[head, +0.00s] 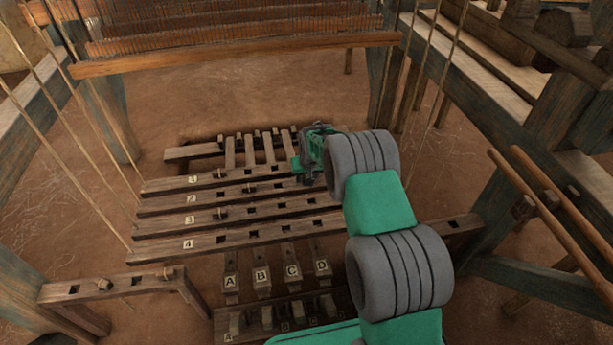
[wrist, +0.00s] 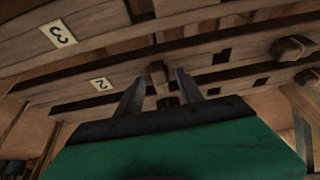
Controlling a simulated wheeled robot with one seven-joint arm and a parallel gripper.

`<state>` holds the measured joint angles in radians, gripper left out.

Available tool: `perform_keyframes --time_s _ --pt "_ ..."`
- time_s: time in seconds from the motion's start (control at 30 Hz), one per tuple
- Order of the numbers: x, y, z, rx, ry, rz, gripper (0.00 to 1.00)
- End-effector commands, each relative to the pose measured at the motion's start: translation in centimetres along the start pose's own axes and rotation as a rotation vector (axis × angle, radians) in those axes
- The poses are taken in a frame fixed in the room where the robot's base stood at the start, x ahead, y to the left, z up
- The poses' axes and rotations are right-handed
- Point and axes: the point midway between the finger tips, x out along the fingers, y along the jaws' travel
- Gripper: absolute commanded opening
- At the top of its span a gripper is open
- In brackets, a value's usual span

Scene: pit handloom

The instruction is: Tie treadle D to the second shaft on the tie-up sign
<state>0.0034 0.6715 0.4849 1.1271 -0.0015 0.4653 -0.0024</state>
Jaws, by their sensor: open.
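Treadle D (head: 322,267), with its letter plate, is the rightmost of the lettered treadles in the head view, in front of the numbered bars. The bar numbered 2 (head: 170,199) lies second from the back; its plate also shows in the wrist view (wrist: 100,84). A wooden peg (head: 249,187) sits on this bar. My gripper (head: 305,178) is over the right part of the back bars. In the wrist view its two fingers are open, with a wooden peg (wrist: 157,73) between them; I cannot tell whether they touch it. My arm hides the bars' right parts. No tie-up sign is discernible.
Bars numbered 1 (head: 200,181), 3 (head: 165,223) and 4 (head: 170,247) lie parallel, with dark slots and some pegs. Treadles A (head: 230,284), B (head: 261,277) and C (head: 292,271) stand left of D. Slanting cords and loom posts flank the pit.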

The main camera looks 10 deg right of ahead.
Motion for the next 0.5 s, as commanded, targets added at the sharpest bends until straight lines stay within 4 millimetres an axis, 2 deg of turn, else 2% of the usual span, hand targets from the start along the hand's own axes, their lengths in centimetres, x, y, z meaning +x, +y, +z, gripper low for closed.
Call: perform_keyframes --time_s 0.17,0.5 --pt "-0.4 0.0 -0.1 0.0 0.0 0.0 0.44" --pt "-6.9 0.0 -0.2 0.0 0.001 0.0 0.44"
